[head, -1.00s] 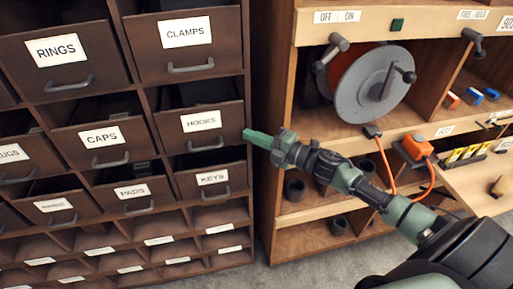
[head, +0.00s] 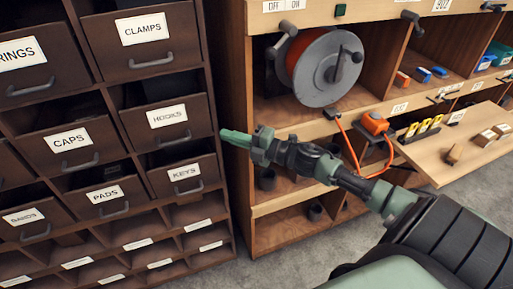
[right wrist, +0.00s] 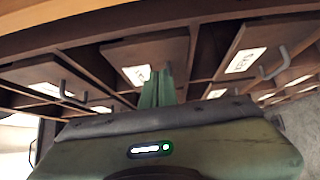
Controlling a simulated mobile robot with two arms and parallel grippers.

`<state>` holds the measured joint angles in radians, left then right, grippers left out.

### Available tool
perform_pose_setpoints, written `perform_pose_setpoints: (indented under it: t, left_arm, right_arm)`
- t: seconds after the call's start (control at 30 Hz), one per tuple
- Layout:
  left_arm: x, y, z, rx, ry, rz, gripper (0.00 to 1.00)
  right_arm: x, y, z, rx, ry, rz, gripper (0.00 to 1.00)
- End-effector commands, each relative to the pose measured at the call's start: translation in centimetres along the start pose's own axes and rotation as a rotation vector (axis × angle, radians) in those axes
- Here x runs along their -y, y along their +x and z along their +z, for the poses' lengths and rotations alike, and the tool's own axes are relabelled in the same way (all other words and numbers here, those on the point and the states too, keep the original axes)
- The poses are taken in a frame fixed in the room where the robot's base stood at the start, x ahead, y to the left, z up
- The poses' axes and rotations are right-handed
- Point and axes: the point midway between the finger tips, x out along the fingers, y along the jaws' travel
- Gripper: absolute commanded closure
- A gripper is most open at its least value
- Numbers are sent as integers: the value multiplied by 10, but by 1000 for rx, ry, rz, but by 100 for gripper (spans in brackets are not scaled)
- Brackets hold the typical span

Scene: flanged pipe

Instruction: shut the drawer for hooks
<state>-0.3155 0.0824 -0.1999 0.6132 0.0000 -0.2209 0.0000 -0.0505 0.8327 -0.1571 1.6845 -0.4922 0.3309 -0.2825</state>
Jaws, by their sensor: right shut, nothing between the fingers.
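The drawer labelled HOOKS (head: 183,133) is in the right column of the dark wooden cabinet, below CLAMPS and above KEYS. It stands out from the cabinet, with its dark inside showing above the front. Its handle is below the label. My right gripper (head: 232,138) is shut and empty, its green fingertips just right of the HOOKS front, with a small gap in the picture. In the right wrist view the shut fingers (right wrist: 157,88) point at drawer fronts; I cannot tell which drawer is nearest. My left gripper is not in view.
Drawers CLAMPS (head: 145,51), CAPS (head: 72,158), KEYS (head: 186,187) and PADS (head: 105,208) surround it; several also stand out. Open cubbies are below.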

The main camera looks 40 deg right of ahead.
Motion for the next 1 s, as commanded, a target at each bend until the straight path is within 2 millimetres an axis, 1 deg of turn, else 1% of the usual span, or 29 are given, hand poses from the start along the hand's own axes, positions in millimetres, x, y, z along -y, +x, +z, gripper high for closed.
perform_pose_setpoints:
  t: [0.03, 0.13, 0.3, 0.37, 0.47, 0.6, 0.7, 0.87, 0.97, 1.0]
  left_arm:
    - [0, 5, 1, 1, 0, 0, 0]
    - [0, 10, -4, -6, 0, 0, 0]
    - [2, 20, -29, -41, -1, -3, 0]
    - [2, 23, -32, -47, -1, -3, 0]
    - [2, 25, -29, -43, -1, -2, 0]
    - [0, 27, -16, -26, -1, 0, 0]
    - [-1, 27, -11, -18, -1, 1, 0]
    - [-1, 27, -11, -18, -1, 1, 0]
    - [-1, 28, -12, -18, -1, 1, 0]
    - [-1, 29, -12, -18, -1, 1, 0]
  right_arm:
    - [4, -7, -1, -1, -1, -3, 100]
    - [4, -20, 0, 0, 0, -3, 100]
    - [4, -46, -1, -1, 0, -4, 100]
    - [4, -54, -1, -2, 0, -4, 100]
    - [3, -66, 0, 1, 1, -2, 100]
    - [1, -76, 0, -1, 0, -1, 100]
    - [0, -78, 0, -1, -1, 0, 100]
    - [0, -79, 0, 1, 0, 0, 100]
    - [12, -82, 8, 30, 31, -9, 100]
    - [24, -84, 16, 59, 58, -18, 100]
